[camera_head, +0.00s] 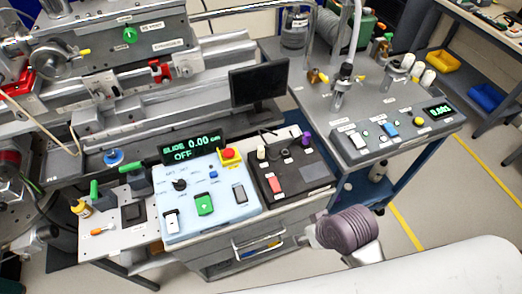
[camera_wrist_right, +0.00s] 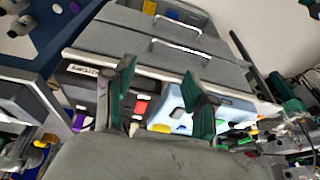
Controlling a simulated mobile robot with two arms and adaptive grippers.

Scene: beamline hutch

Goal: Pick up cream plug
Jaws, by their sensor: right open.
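A small cream plug (camera_head: 262,153) stands upright on the back left part of the black control box (camera_head: 307,180). A purple plug (camera_head: 305,138) stands at the box's back right. In the right wrist view my right gripper (camera_wrist_right: 160,97) is open, its two dark green fingers apart with nothing held between them. The black box (camera_wrist_right: 92,82) and its red switch (camera_wrist_right: 141,107) show beyond the fingers. My right gripper's fingers do not show in the head view. My left gripper is in neither view.
A pale blue control panel (camera_head: 205,200) with a red stop button adjoins the black box on its left. A monitor (camera_head: 259,83) stands behind. A grey bench with another control box (camera_head: 392,131) is at right. Drawers (camera_head: 250,243) lie below the front edge.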

